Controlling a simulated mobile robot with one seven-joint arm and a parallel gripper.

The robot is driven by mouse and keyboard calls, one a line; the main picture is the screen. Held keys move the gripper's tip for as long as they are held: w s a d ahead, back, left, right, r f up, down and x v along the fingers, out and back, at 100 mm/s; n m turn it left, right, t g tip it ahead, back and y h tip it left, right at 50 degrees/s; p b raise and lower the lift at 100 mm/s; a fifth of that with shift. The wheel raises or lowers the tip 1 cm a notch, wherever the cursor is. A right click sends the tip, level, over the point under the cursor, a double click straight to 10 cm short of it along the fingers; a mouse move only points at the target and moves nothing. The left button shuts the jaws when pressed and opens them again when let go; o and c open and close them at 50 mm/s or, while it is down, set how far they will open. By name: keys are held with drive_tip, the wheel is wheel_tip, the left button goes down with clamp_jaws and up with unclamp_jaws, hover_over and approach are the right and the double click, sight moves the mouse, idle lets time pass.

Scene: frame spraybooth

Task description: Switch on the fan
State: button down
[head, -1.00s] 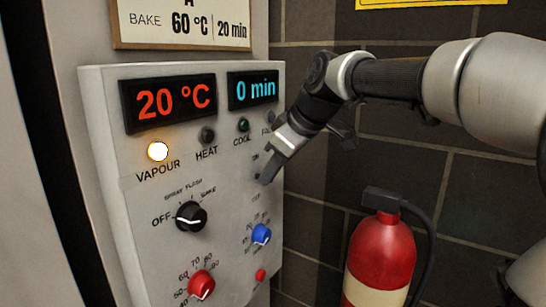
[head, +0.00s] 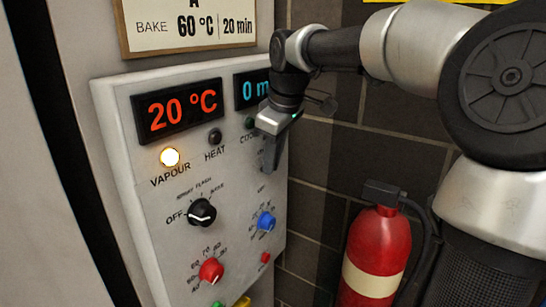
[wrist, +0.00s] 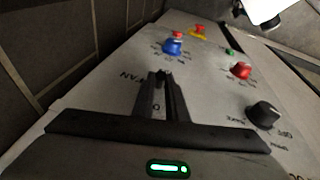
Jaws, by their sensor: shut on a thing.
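The grey control panel (head: 130,110) stands at the left of the head view. My gripper (head: 269,166) is at its right edge, pointing down, with its fingers against the panel below the displays. In the wrist view the fingertips (wrist: 160,80) are closed on a small dark switch lever (wrist: 161,74), beside the printed word FAN (wrist: 130,77). The fingers cover most of the switch, so its position cannot be told.
The VAPOUR lamp (head: 169,157) glows; the HEAT lamp (head: 214,136) is dark. Below are a black selector (head: 202,212) pointing to OFF, a blue knob (head: 266,222), a red knob (head: 211,271) and a small red button (head: 265,257). A fire extinguisher (head: 377,250) stands right of the panel.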

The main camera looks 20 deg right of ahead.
drive_tip(key=c, duration=1.8)
unclamp_jaws()
drive_tip(key=shift+o, duration=0.2)
drive_tip(key=shift+r, duration=0.1)
drive_tip(key=p+v, duration=0.2)
drive_tip(key=v, duration=1.5)
drive_tip(key=shift+r, duration=0.15)
